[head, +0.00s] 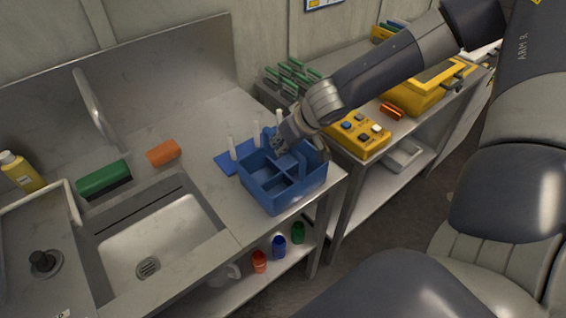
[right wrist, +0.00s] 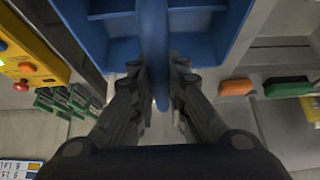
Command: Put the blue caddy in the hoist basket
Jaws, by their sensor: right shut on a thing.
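The blue caddy (head: 272,191) is an open box with compartments and a raised middle handle. It is at the right end of the steel sink counter (head: 213,203); I cannot tell whether it rests there or is slightly lifted. My right gripper (head: 287,143) reaches in from the upper right and is shut on the caddy's handle. In the right wrist view the fingers (right wrist: 162,95) stand on both sides of the blue handle (right wrist: 154,45), with the blue caddy (right wrist: 205,38) beyond. No hoist basket can be made out. My left gripper is not in view.
A blue mat (head: 228,161) with white pegs lies behind the caddy. The sink (head: 160,240), a green block (head: 104,179), an orange sponge (head: 162,152) and a yellow bottle (head: 19,172) are to the left. A yellow control box (head: 357,136) stands on the bench at the right.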

